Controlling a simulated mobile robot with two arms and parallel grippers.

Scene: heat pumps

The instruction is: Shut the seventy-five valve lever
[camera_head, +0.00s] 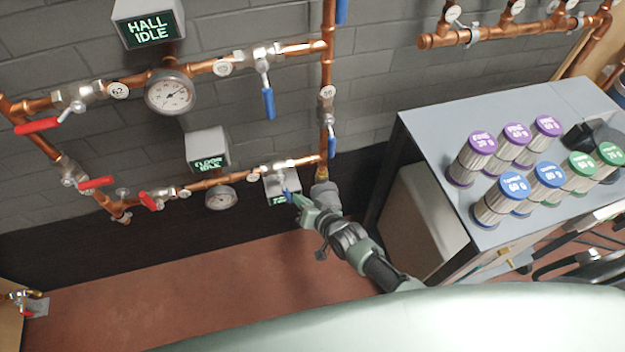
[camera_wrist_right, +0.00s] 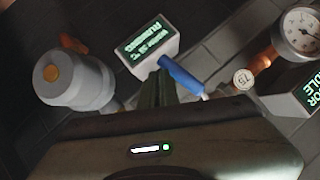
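The valve with tag 75 (camera_wrist_right: 243,78) has a blue lever (camera_wrist_right: 182,76), which slants across the right wrist view from the fingertips toward the pipe. In the head view the blue lever (camera_head: 287,193) is small, at the low pipe, in front of a small grey display box. My right gripper (camera_head: 297,199) is right beside the lever. In the right wrist view its fingers (camera_wrist_right: 158,82) look closed together, with the lever's free end just at their tips. Whether they touch is unclear. My left gripper is not in view.
A grey cylindrical pump (camera_wrist_right: 75,80) and a display box reading RUNNING (camera_wrist_right: 150,45) are close to the fingers. A vertical copper pipe (camera_head: 327,80) with blue levers rises nearby. A grey cabinet (camera_head: 425,135) with several capped cylinders stands right.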

